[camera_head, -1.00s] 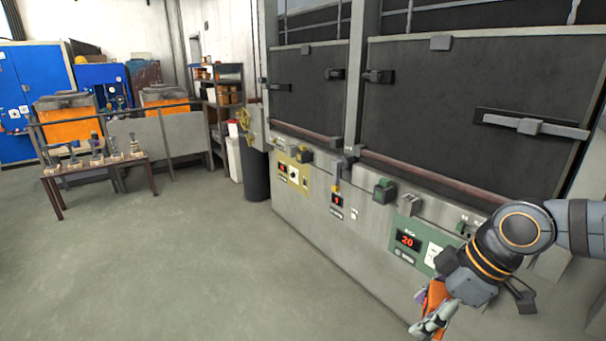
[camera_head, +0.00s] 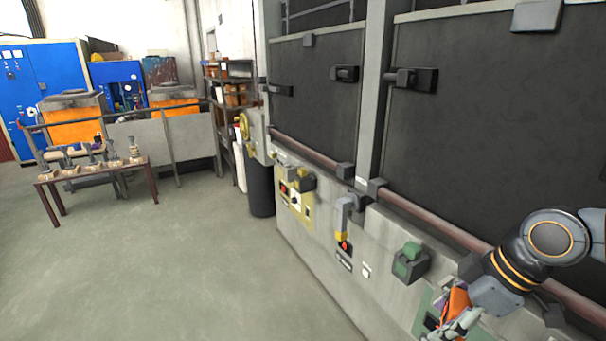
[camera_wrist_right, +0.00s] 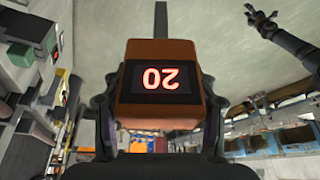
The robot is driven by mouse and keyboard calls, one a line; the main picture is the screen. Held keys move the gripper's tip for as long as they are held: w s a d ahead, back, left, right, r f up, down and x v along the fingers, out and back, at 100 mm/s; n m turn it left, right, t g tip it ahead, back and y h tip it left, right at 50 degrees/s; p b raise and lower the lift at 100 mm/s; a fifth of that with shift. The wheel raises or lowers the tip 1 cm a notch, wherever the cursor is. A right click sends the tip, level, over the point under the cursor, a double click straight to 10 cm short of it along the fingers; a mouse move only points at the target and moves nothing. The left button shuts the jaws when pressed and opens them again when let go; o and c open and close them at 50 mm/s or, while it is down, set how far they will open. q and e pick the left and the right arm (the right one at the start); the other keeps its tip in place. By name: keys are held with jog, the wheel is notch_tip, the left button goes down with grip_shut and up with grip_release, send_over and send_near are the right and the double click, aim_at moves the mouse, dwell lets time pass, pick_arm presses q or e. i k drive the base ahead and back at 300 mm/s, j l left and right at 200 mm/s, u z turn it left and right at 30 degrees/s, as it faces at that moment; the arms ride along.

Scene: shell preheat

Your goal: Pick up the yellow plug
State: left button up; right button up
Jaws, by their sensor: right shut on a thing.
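The yellow plug (camera_head: 303,181), dull yellow and dark, sits on the front of the grey furnace cabinet by a yellow panel (camera_head: 294,204), left of centre in the head view. My right gripper (camera_head: 457,318) is at the lower right, well to the right of that plug. It is shut on an orange-brown box (camera_wrist_right: 160,52) with a red display, which reads 20 upside down in the wrist view. The box also shows as a small orange patch in the head view (camera_head: 457,300). A dark gripper, my left one (camera_wrist_right: 262,21), shows small at the wrist view's upper right, its fingers apart and empty.
A green plug (camera_head: 410,262) and a grey-and-yellow handle (camera_head: 342,218) stick out from the cabinet front. A dark bin (camera_head: 260,190) stands beside the cabinet. A low table (camera_head: 95,172) with several fixtures is at left. The middle floor is clear.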

aim_at(302, 172)
jog(key=z, duration=0.3)
jog(key=i+j+z, duration=0.2)
jog(key=z, duration=0.25)
jog(key=i+j+z, duration=0.1)
jog(key=j+z, duration=0.35)
jog(key=i+j+z, duration=0.1)
jog(key=j+z, duration=0.15)
jog(key=z, duration=0.15)
jog(key=j+z, duration=0.55)
jog(key=j, duration=0.5)
jog(key=k+j, duration=0.1)
jog(key=j, duration=0.5)
jog(key=j+z, duration=0.15)
jog(key=j, duration=0.45)
jog(key=k+j, duration=0.15)
jog(key=j, duration=0.45)
jog(key=j+z, duration=0.15)
jog(key=j, duration=0.45)
jog(key=k, duration=0.05)
